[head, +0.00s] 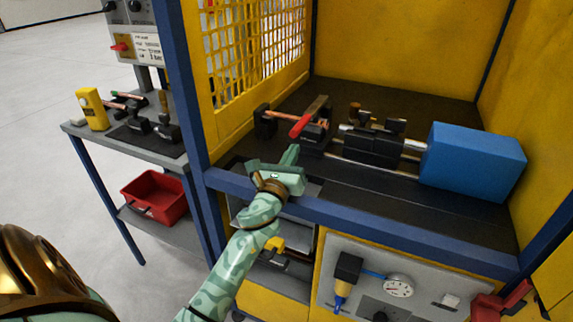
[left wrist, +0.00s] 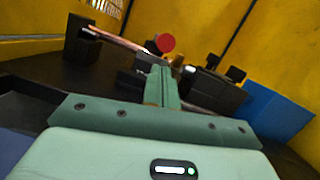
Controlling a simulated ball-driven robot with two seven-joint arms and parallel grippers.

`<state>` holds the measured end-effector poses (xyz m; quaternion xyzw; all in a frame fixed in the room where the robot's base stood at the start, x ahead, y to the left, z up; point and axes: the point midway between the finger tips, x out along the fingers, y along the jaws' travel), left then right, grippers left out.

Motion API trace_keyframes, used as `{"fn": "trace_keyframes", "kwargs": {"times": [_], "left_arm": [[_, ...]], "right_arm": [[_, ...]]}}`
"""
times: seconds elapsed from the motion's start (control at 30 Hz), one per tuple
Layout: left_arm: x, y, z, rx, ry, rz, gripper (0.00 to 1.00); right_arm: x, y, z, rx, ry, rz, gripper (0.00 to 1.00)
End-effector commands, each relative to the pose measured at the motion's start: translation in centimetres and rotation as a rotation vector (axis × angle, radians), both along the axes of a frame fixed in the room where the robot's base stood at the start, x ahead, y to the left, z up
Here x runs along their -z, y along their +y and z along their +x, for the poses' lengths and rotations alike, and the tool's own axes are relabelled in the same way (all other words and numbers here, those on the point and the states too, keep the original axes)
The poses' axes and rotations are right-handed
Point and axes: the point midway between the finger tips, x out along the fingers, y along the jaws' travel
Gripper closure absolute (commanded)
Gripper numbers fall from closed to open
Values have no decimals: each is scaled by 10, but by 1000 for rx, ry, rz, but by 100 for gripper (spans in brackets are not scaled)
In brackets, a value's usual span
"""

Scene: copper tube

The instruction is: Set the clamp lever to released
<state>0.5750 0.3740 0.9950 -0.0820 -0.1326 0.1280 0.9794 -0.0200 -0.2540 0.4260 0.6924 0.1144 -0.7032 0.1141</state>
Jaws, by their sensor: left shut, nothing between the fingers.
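The clamp lever (head: 301,125) has a red grip and stands on a dark clamp inside the yellow enclosure. Its red end points toward me and down to the left. In the left wrist view its red round end (left wrist: 166,43) shows just beyond my fingertips. A copper tube (head: 283,117) runs from a black block on the left to the clamp; it also shows in the left wrist view (left wrist: 112,37). My left gripper (head: 291,154) is shut and empty, in front of and slightly below the red grip. I cannot tell whether it touches the grip. My right gripper is out of view.
A blue block (head: 472,162) and black slide parts (head: 374,146) stand to the right of the clamp. A yellow mesh panel (head: 250,50) rises at the left. A blue frame rail (head: 370,220) crosses under my left arm. A side bench (head: 155,146) stands outside.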

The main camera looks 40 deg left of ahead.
Motion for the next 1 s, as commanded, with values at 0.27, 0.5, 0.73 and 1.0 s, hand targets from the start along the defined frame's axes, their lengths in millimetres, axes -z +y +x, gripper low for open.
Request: {"fn": "trace_keyframes", "kwargs": {"times": [0.27, 0.5, 0.73, 1.0], "left_arm": [[-7, 9, 31, 0, 1, 0, 100], [-8, 10, 35, 0, 1, 0, 100], [-10, 10, 35, -1, 2, -1, 100], [-25, 10, 33, 0, 36, -10, 100]], "right_arm": [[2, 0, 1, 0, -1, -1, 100], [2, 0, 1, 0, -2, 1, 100], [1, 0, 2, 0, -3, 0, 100], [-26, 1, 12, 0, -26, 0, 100]]}}
